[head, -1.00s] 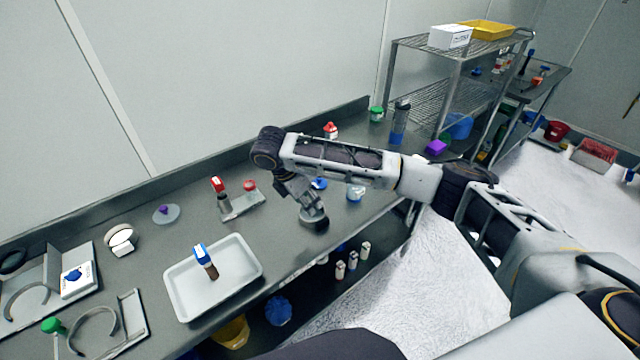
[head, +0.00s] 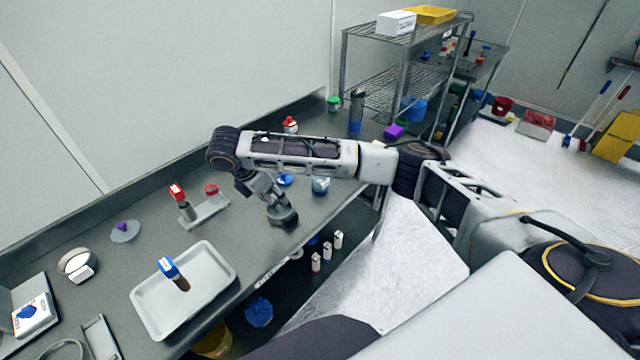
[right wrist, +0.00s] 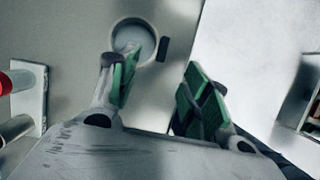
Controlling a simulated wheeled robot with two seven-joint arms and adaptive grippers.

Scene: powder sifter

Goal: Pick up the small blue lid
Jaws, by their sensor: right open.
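A small blue object (head: 285,180), which looks like the blue lid, lies on the metal table just below my right forearm in the head view. It is too small there to make out its shape. My right gripper (head: 281,212) points down near the table's front edge, nearer the front than the blue object. In the right wrist view, the green-padded fingers (right wrist: 158,88) are apart with nothing between them. A round, pale-rimmed vessel (right wrist: 133,42) with a dark tab is beyond the left finger. No blue lid is evident in that view. My left gripper is not in view.
A pale jar with some blue (head: 320,185) stands right of the blue object. A small stand (head: 208,212) with red-topped items is left of my gripper. A wire shelf (head: 372,80) stands behind.

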